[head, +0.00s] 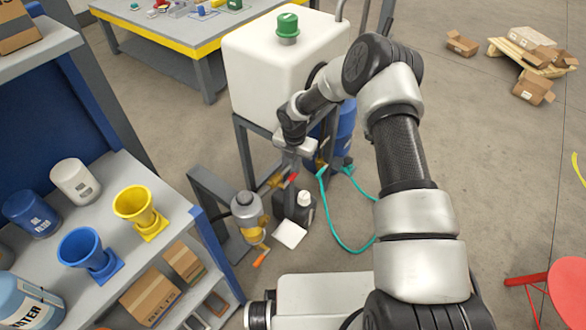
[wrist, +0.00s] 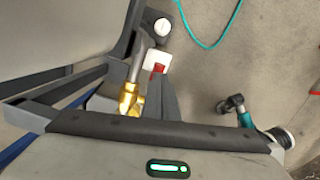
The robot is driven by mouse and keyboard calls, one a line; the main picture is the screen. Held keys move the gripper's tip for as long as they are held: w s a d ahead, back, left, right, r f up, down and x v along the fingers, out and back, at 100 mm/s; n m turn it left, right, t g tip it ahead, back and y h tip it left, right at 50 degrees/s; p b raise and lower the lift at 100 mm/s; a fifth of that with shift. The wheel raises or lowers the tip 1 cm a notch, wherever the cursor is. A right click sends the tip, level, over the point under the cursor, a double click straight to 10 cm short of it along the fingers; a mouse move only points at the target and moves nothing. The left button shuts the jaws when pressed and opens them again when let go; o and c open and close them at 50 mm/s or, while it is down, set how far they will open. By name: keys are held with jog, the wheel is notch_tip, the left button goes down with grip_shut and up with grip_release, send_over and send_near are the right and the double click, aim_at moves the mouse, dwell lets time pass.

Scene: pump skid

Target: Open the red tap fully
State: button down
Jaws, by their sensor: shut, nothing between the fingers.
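The red tap's handle (head: 292,178) shows as a short red piece below the front of the white tank, beside brass fittings (head: 275,181). In the wrist view the red handle (wrist: 158,69) shows at the tips of my dark fingers, right of the brass tap body (wrist: 129,98). My gripper (head: 290,162) points down in front of the tank, close above the handle. In the wrist view my gripper (wrist: 162,78) has its fingers together and empty. I cannot tell whether they touch the handle. The fingers hide part of the tap, and the handle's exact angle is unclear.
A black jug (head: 305,214) with a white cap stands below the tap, near a white card (head: 289,235). A grey filter unit (head: 246,210) with an orange lever (head: 261,258) stands left. A teal hose (head: 331,222) curves right. A shelf (head: 120,240) fills the near left.

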jog(key=shift+a, duration=0.1)
jog(key=shift+s+a+f, duration=0.25)
jog(key=shift+s+a, duration=0.2)
jog(key=shift+s, duration=0.15)
notch_tip(320, 180, up, 17)
jog(key=s+p, duration=0.2)
jog(key=p, duration=0.1)
jog(key=shift+a+r, duration=0.15)
jog(key=shift+a, duration=0.05)
dwell(0.5)
